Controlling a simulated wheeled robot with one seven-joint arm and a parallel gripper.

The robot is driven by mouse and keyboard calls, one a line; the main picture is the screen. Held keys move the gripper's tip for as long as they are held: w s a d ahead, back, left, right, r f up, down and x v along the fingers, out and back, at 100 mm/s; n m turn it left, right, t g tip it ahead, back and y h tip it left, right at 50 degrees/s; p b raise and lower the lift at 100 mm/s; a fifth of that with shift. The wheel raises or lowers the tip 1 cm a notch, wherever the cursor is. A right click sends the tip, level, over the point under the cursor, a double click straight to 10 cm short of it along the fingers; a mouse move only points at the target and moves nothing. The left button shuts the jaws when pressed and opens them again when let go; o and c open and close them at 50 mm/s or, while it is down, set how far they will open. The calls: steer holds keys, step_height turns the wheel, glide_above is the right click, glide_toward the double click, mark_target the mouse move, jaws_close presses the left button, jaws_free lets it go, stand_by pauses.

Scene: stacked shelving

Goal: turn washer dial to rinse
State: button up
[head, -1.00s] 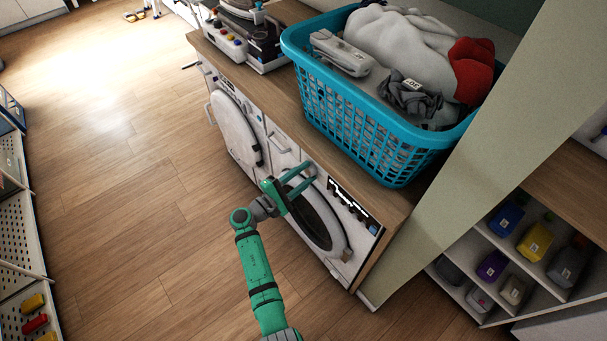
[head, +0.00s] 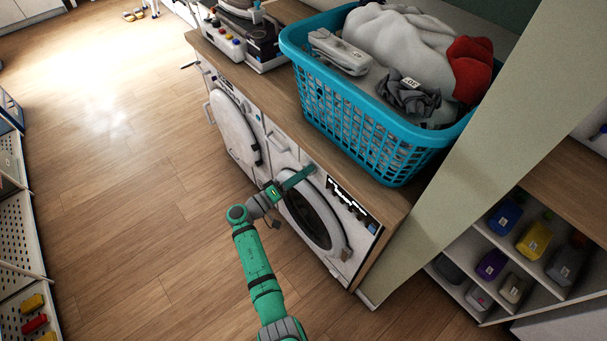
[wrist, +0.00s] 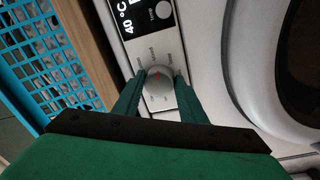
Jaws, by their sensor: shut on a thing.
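The washer (head: 345,258) is the nearer of two white front-loading machines under the wooden counter. Its dial (wrist: 159,82) is a round silver-grey knob with a small red mark, seen in the wrist view below the display. Small labels surround it, too small to read surely. My green gripper (wrist: 156,77) is shut on the dial, one finger on each side. In the head view my gripper (head: 303,174) reaches the left end of the washer's panel and hides the dial.
A dark display (wrist: 135,12) reads 40 °C. A blue laundry basket (head: 350,125) stands on the counter above. The other machine's round door (head: 235,130) is left of my gripper. A shelf with bottles stands at right.

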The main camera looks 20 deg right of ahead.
steer(key=m, duration=1.6)
steer(key=m+g+y, duration=0.1)
steer(key=m, duration=0.7)
steer(key=shift+w+a+r, duration=0.1)
steer(key=shift+w+r, duration=0.05)
steer(key=shift+w, duration=0.2)
steer(key=shift+m, duration=0.4)
steer(key=o, duration=1.1)
steer(key=shift+c, duration=0.2)
steer(key=v, duration=1)
steer(key=shift+s+a, duration=0.15)
steer(key=shift+a, duration=0.25)
